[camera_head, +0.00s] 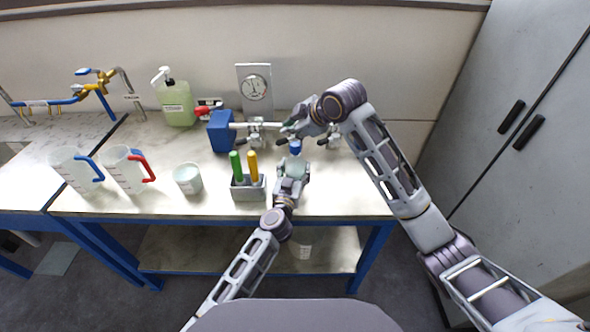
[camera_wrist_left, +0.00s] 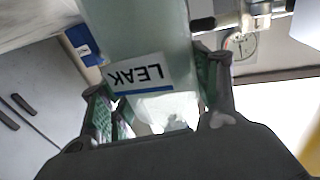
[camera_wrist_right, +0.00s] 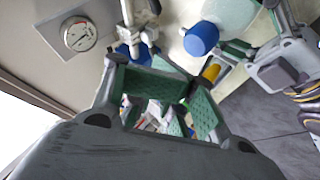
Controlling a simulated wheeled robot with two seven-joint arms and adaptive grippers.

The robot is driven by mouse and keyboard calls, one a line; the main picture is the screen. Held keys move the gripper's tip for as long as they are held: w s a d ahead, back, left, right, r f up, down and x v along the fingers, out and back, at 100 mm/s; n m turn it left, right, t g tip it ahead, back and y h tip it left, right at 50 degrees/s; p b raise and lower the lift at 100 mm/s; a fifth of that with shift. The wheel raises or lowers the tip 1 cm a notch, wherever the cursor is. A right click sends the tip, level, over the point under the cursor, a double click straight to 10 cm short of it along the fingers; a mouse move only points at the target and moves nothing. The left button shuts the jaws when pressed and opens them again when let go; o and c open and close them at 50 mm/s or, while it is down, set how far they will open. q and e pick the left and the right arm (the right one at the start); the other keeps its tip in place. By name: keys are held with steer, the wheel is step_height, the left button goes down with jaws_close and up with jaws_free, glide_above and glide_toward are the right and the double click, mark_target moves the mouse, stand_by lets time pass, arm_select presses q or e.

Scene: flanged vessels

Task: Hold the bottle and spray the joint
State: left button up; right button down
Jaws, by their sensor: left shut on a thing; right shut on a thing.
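A pale translucent bottle with a LEAK label (camera_wrist_left: 140,75) is between the fingers of my left gripper (camera_wrist_left: 155,105), which is shut on it. Its blue cap (camera_head: 295,146) points up in the head view and shows again in the right wrist view (camera_wrist_right: 201,38). My right gripper (camera_head: 292,130) is at the pipe (camera_head: 245,126), just behind the cap. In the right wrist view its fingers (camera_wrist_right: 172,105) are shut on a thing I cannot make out. The cap is apart from these fingers. Clamps (camera_head: 257,128) stand along the pipe; my right gripper hides part of it.
A blue block (camera_head: 222,132) is at the pipe's left end, and a dial gauge (camera_head: 255,88) is on the wall behind. A grey holder (camera_head: 248,190) stands left of my left gripper. A cup (camera_head: 188,178), jugs (camera_head: 122,172) and a green bottle (camera_head: 177,108) stand farther left.

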arm_select(q)
steer(key=shift+f, duration=0.1)
arm_select(e)
steer(key=shift+r, duration=1)
arm_select(q)
steer(key=o, duration=1.3)
steer(key=shift+s, duration=0.2)
steer(key=shift+v, duration=5.8)
